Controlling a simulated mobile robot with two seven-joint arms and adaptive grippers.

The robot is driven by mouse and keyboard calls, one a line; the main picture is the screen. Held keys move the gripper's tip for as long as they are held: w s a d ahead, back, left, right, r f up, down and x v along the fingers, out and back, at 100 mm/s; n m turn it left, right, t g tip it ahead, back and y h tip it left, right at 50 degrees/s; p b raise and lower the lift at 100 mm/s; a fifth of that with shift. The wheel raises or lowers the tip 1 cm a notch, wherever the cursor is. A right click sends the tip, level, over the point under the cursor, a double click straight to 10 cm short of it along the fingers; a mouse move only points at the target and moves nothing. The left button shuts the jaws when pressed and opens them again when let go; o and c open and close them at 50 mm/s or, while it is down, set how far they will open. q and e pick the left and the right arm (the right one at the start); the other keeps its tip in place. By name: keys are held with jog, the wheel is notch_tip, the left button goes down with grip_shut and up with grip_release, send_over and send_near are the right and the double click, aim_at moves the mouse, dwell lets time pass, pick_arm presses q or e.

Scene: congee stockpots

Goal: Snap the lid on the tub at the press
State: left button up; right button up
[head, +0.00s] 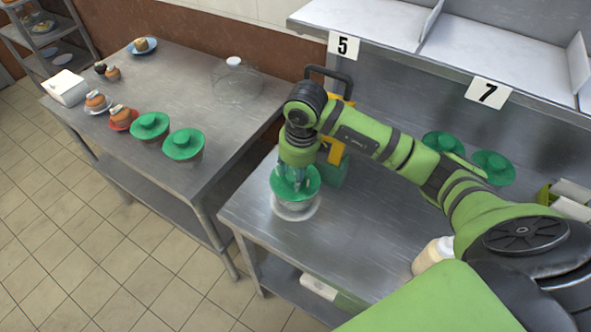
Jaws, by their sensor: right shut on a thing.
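A green lid (309,189) with a raised middle is at the front left of the right-hand steel table. My right gripper (292,180) points down at the lid's middle and is shut on it. A pale, clear-looking tub (296,212) is directly below the lid. I cannot tell whether the lid is seated on its rim or just above it. The press (334,152), yellow and green with a black handle, stands just behind the tub, partly hidden by my right arm. My left gripper is not in view.
Two more green lids (494,167) are at the back right. A shelf (388,25) labelled 5 and 7 overhangs the back. A pale-lidded jar (432,257) is near my arm.

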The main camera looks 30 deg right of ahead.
jog(key=shift+f+b, duration=0.2)
jog(key=shift+b, duration=0.25)
dwell(1.0)
dwell(0.3)
jog(key=o, duration=0.9)
jog(key=o, duration=0.5)
jog(key=shift+r+p, duration=2.3)
jog(key=shift+r, duration=1.25)
